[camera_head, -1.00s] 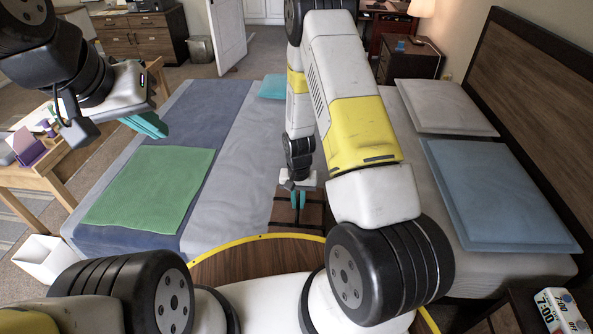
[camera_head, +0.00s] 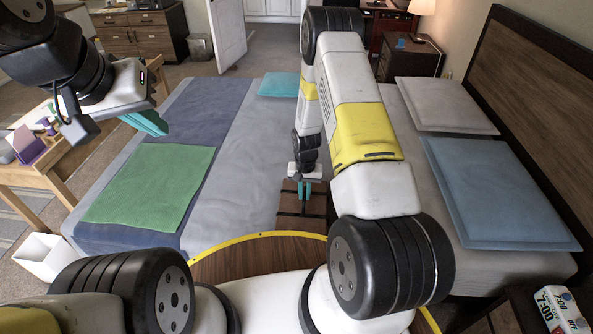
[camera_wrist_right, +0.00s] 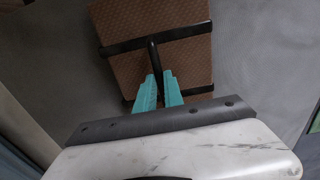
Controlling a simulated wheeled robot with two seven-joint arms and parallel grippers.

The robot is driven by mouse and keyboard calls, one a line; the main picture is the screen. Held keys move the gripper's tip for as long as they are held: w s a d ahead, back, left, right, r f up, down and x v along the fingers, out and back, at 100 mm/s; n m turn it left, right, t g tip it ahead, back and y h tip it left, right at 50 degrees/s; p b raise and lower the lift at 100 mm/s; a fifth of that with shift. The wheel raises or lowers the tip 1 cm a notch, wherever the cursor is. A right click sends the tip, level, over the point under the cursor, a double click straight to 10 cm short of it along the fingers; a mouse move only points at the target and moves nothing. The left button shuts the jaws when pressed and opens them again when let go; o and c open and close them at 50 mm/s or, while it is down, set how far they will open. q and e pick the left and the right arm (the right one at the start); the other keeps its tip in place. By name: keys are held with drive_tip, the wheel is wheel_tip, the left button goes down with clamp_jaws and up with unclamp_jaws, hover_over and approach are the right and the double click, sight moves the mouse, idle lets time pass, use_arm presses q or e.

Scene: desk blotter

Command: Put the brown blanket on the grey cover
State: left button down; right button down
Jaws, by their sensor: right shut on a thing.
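The brown blanket (camera_head: 289,208) is a folded bundle with black straps and a black handle, over the near part of the bed. It also shows in the right wrist view (camera_wrist_right: 190,68). My right gripper (camera_head: 304,192) is shut on its black handle, with the teal fingers on either side of it in the right wrist view (camera_wrist_right: 158,78). The grey cover (camera_head: 235,180) is the light grey cloth on the bed around and left of the blanket. I cannot tell whether the blanket touches it. My left gripper (camera_head: 146,123) hangs above the bed's left side; its finger gap is unclear.
A green mat (camera_head: 150,185) lies on the blue-grey strip (camera_head: 205,105) of the bed. A grey pillow (camera_head: 445,105) and a blue pillow (camera_head: 500,195) lie at the right by the headboard (camera_head: 540,95). A wooden table (camera_head: 60,165) stands at the left.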

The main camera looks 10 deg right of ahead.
drive_tip(key=c, duration=1.5)
unclamp_jaws()
drive_tip(key=shift+f, duration=0.1)
drive_tip(key=shift+o, duration=0.2)
drive_tip(key=s+a+r+n+t+y, duration=0.1)
drive_tip(key=s+r+t, duration=0.15)
drive_tip(key=r, duration=1.55)
drive_tip(key=s+r+t, duration=0.1)
drive_tip(key=s+r, duration=0.3)
drive_tip(key=r, duration=1.5)
drive_tip(key=s+r+n+t, duration=0.1)
drive_tip(key=s+r, duration=0.5)
drive_tip(key=s, duration=0.3)
drive_tip(key=s+a+r+n+t+y, duration=0.1)
drive_tip(key=s+r, duration=0.5)
drive_tip(key=s, duration=0.2)
drive_tip(key=shift+s+r+n+t, duration=0.25)
drive_tip(key=shift+s+n+t, duration=0.1)
drive_tip(key=shift+n, duration=0.05)
drive_tip(key=shift+a, duration=0.1)
